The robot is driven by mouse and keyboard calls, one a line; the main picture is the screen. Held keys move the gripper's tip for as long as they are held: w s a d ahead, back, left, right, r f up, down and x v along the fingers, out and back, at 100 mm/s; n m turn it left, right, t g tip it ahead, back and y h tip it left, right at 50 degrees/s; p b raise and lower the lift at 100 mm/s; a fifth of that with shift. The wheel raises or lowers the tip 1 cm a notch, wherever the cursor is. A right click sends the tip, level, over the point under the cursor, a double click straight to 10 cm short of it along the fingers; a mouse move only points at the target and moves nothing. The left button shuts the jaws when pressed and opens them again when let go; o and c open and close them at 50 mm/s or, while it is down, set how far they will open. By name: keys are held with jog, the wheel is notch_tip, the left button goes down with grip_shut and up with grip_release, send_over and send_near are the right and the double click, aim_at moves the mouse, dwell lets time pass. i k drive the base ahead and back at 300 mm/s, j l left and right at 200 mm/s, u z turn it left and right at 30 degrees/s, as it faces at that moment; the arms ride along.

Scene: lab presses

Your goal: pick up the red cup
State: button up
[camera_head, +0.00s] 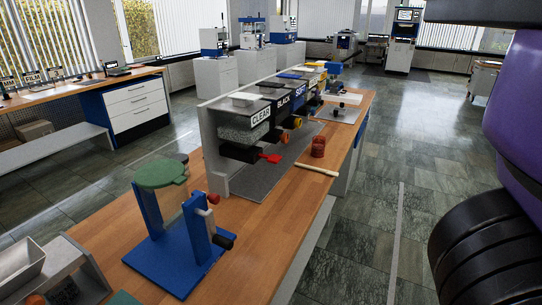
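A small red, ribbed, round object that looks like the red cup (318,147) stands on the wooden bench (262,219), near its right edge. It is to the right of the grey dispenser unit and beyond a pale rod. Nothing touches it that I can see. It is too small to tell whether its opening faces up. My gripper is not in view; only purple and black parts of my own arm show large along the right side, well apart from the cup.
A pale rod (317,170) lies just in front of the cup. The dispenser unit (216,150) has a red lever (270,158). A blue stand (168,250) with a green disc is nearer. Open floor (385,205) lies right of the bench.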

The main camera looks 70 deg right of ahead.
aim_at(318, 147)
jog(key=z, duration=2.05)
jog(key=i+j+z, duration=0.1)
jog(key=z, duration=0.3)
jog(key=i+j+z, duration=0.2)
jog(key=z, duration=0.15)
jog(key=i+j+z, duration=0.15)
jog(key=z, duration=0.25)
jog(key=i+j, duration=0.45)
